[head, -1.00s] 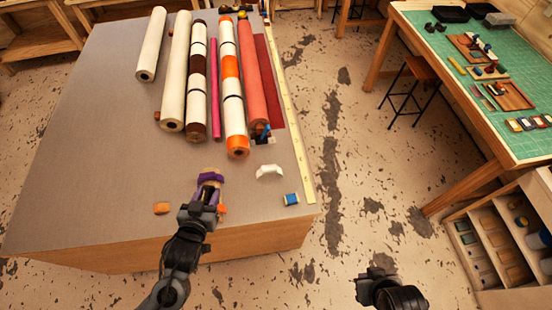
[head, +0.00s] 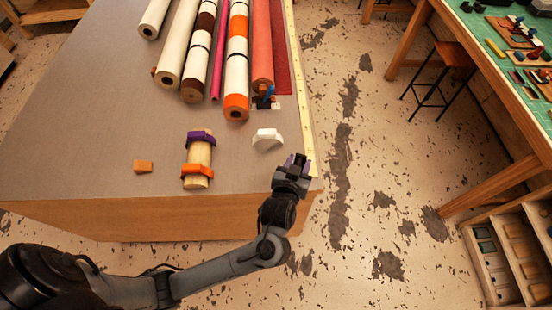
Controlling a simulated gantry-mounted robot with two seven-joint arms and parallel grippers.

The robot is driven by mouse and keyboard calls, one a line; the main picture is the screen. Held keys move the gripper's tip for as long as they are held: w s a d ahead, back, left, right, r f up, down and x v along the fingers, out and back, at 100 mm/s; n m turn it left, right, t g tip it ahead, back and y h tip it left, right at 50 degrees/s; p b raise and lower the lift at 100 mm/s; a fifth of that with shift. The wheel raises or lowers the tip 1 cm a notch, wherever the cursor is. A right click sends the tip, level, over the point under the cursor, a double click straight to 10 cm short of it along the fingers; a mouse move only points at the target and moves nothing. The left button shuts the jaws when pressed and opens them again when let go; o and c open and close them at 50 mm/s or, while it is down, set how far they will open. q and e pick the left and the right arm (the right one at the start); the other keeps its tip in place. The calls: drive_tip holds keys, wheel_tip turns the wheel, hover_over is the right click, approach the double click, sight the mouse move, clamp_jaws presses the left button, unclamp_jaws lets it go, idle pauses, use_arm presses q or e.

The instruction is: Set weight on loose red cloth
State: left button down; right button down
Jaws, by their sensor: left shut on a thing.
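The loose red cloth (head: 283,65) is a dark red strip lying flat beside the salmon roll (head: 261,50), near the table's right edge. A small item with a blue upright part (head: 267,97) stands at the near end of the salmon roll. A white block (head: 267,138) lies to the left of my left gripper. I cannot tell which item is the weight. My right gripper is out of view.
Several rolls, including an orange-and-white one (head: 236,80), lie at the back of the table. A wooden roll with purple and orange clips (head: 199,155) and an orange-brown block (head: 143,166) lie in front. A yellow rule (head: 300,90) runs along the right edge.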

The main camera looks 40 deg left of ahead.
use_arm(q)
drive_tip(key=shift+w+a+f+b, duration=0.2)
drive_tip(key=shift+a+f+b, duration=0.1)
drive_tip(key=shift+a+f, duration=0.1)
hover_over(269, 167)
wheel_tip(269, 167, down, 6)
drive_tip(key=shift+f+b, duration=0.1)
drive_tip(key=shift+b, duration=0.3)
drive_tip(key=shift+f, duration=2.05)
drive_tip(key=shift+f, duration=0.15)
drive_tip(key=c, duration=0.9)
unclamp_jaws()
drive_tip(key=shift+f, duration=0.1)
